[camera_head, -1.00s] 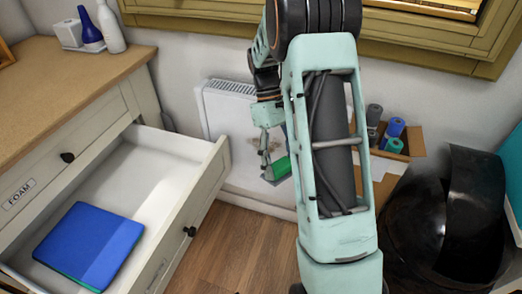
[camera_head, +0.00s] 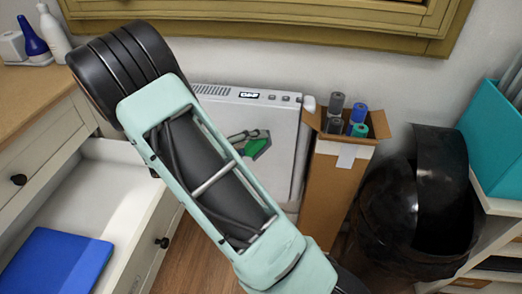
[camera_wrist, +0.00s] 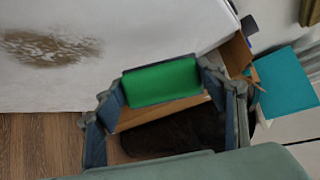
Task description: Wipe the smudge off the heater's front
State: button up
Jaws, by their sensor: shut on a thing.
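The heater (camera_head: 275,112) is a white panel with a small display on its top edge, low against the wall behind my arm. In the wrist view its white front (camera_wrist: 130,30) fills the upper left. The smudge (camera_wrist: 50,47) is a brown, streaky patch on that front, left of my gripper. In the head view I cannot make it out. My gripper (camera_wrist: 162,85) is shut on a green block, perhaps a sponge (camera_wrist: 160,80), held between its fingertips. The green block also shows in the head view (camera_head: 257,146), in front of the heater's right part. I cannot tell whether it touches the heater.
A tall cardboard box (camera_head: 338,180) with several rolls stands right of the heater. A round black bin (camera_head: 400,220) and a teal holder (camera_head: 492,130) are farther right. An open drawer (camera_head: 115,205) with a blue folded item (camera_head: 55,265) juts out at left.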

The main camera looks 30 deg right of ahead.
jog(key=w+a+f+n+t+y+b, duration=0.1)
jog(key=w+a+f+n+t+y, duration=0.3)
jog(key=a+n+t, duration=0.35)
jog(key=w+a+f+n+t+y+b, duration=0.1)
jog(key=w+a+f+n+t+y, duration=0.1)
jog(key=a+f+n+t+y, duration=0.45)
jog(key=shift+n+t+h, duration=0.4)
jog(key=shift+t+h, duration=0.45)
jog(key=shift+t, duration=0.05)
jog(key=shift+d+f+b+x, duration=0.15)
jog(key=shift+b+x, duration=0.2)
jog(key=shift+x, duration=0.55)
jog(key=shift+d+f+b+x, duration=0.1)
jog(key=shift+d+b+x, duration=0.2)
jog(key=shift+x, duration=0.55)
jog(key=shift+d+b+x, duration=0.1)
jog(key=shift+b+x, duration=0.3)
jog(key=shift+x, duration=0.5)
jog(key=shift+w+d, duration=0.45)
jog(key=shift+w, duration=0.2)
jog(key=shift+s+d+p, duration=0.1)
jog(key=shift+p, duration=0.25)
